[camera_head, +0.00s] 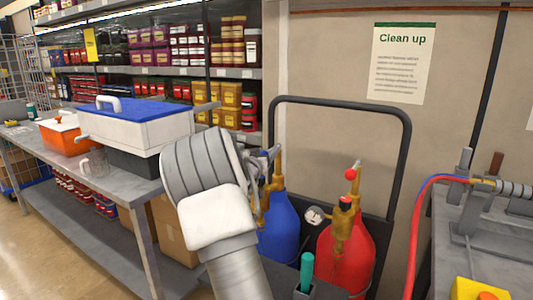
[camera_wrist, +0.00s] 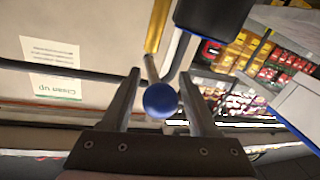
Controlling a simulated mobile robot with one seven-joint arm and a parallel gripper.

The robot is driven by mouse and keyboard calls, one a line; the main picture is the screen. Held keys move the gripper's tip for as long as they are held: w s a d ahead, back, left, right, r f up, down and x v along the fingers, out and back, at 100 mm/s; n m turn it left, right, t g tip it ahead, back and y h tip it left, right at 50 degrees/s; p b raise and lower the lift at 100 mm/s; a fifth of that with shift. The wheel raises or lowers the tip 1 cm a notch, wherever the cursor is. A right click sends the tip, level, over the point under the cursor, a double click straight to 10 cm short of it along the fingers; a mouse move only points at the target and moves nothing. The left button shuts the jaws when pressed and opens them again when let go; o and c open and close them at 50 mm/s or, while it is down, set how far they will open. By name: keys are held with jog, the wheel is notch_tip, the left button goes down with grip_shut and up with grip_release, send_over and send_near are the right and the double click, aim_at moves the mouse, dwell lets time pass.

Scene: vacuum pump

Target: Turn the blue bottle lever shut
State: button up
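The blue bottle (camera_head: 279,232) stands upright beside the red bottle (camera_head: 345,258), with a brass valve (camera_head: 277,182) on top. In the head view my gripper (camera_head: 266,160) is at the top of this valve, and the lever is hidden or too small to make out. In the wrist view a blue ball knob (camera_wrist: 160,100), seemingly the lever's end, sits between the two fingers of my gripper (camera_wrist: 160,74). The fingers are apart, with a gap visible on each side of the knob. The brass valve (camera_wrist: 156,28) shows just beyond the fingertips.
A dark frame (camera_head: 345,106) rises behind the bottles. The red bottle's valve has a red knob (camera_head: 350,174). A bench (camera_head: 122,205) with a blue-lidded cooler (camera_head: 130,122) stands left, and a grey table (camera_head: 455,240) with a red-and-blue hose (camera_head: 424,195) stands right.

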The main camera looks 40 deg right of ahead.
grip_shut()
jog(key=shift+w+a, duration=0.1)
dwell(1.1)
